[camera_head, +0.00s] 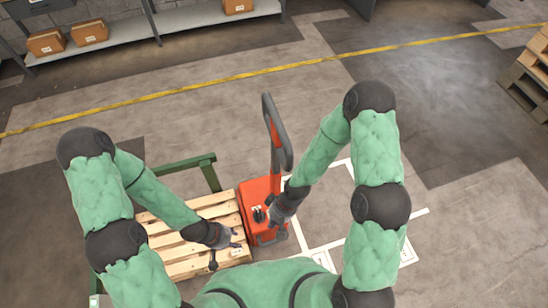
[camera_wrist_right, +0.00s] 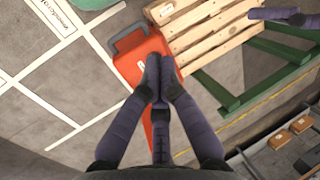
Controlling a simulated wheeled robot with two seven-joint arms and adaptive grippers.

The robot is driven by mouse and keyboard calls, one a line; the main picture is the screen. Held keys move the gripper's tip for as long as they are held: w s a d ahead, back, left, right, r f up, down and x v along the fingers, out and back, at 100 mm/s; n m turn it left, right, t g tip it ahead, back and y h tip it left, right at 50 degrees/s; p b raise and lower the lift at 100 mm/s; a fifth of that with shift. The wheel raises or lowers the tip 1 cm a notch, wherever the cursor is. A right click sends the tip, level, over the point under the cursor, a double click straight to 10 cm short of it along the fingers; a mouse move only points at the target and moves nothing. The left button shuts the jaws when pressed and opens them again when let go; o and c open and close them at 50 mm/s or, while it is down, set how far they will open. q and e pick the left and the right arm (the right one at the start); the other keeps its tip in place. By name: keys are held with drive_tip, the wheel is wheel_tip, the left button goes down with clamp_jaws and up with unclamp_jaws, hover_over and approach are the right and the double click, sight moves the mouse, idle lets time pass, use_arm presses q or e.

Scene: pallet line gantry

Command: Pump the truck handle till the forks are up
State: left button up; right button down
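The orange pallet truck (camera_head: 256,190) stands at the right end of a wooden pallet (camera_head: 185,262). Its handle (camera_head: 274,130) rises with a dark grey loop grip on top. My right gripper (camera_head: 262,214) is low over the truck body, beside the handle's lower part. In the right wrist view its fingertips (camera_wrist_right: 159,68) are together over the orange body (camera_wrist_right: 128,66), with nothing seen between them. Contact with the truck cannot be told. My left gripper (camera_head: 227,252) is spread open and empty above the pallet's right part. The forks are hidden.
A green frame (camera_head: 185,166) stands behind and left of the pallet. White floor lines (camera_head: 322,245) mark the floor to the right. A shelf with boxes (camera_head: 150,27) stands at the back, beyond a yellow line (camera_head: 215,80). More pallets (camera_head: 530,80) are at far right.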

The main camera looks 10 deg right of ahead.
drive_tip(key=w+a+r+n+h+p, duration=0.25)
drive_tip(key=w+r+n, duration=0.2)
drive_tip(key=r, duration=0.45)
drive_tip(key=w+a+r+n+t+h+p, duration=0.1)
drive_tip(key=w+r+n+h, duration=0.3)
drive_tip(key=r, duration=0.4)
drive_tip(key=w+a+r+n+h+p, duration=0.25)
drive_tip(key=r+n, duration=0.35)
drive_tip(key=r, duration=0.3)
drive_tip(key=d+f+b, duration=0.2)
drive_tip(key=d+f, duration=0.6)
drive_tip(key=shift+w+d+f, duration=0.15)
drive_tip(key=shift+w+d, duration=0.25)
drive_tip(key=shift+w, duration=0.05)
